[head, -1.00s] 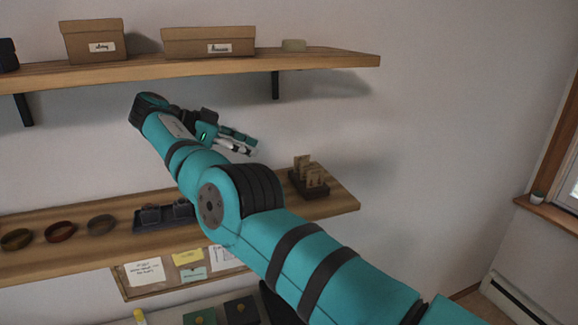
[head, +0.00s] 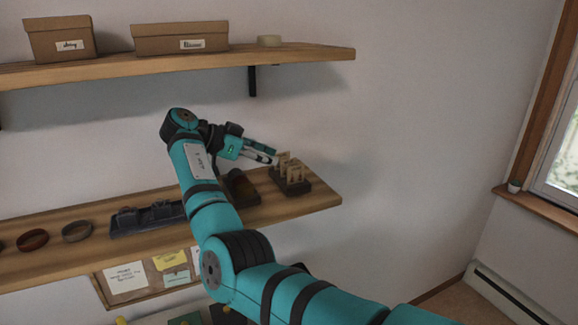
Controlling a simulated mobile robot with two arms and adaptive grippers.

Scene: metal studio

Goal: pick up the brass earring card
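Several tan earring cards (head: 292,172) stand upright in a dark holder (head: 294,187) near the right end of the lower shelf. At this size I cannot tell which card is the brass one. My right gripper (head: 268,156) is just left of the cards and about level with their tops, its fingers pointing right toward them. I see no card held in it. The fingers look close together and small, so their opening is unclear. My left gripper is not in view.
The lower wooden shelf (head: 318,196) also holds a dark rounded item (head: 242,188), a black tray (head: 148,218) and round dishes (head: 77,231). The upper shelf (head: 300,55) with cardboard boxes (head: 180,37) overhangs above. The wall to the right is clear.

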